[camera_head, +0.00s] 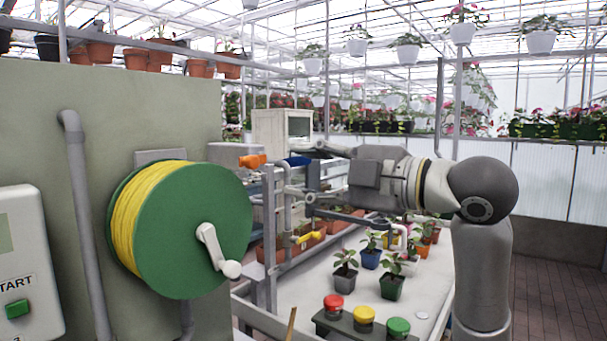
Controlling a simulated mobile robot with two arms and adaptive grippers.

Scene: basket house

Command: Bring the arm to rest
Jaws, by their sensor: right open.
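My right arm comes in from the right, and its gripper (313,176) points left with its fingers spread apart. One finger is above and one below, with nothing held between them. The fingertips are close to grey pipes (270,215) with an orange handle (252,161), a blue handle (297,161) and a yellow handle (308,237). I cannot tell whether the fingers touch the pipes. My left gripper is not in view.
A green reel (195,240) with yellow hose hangs on the wall panel at left, beside a START box (28,260). Below my arm is a white table (345,290) with potted plants and a panel of red, yellow and green buttons (364,318). Brick floor (545,290) is clear at right.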

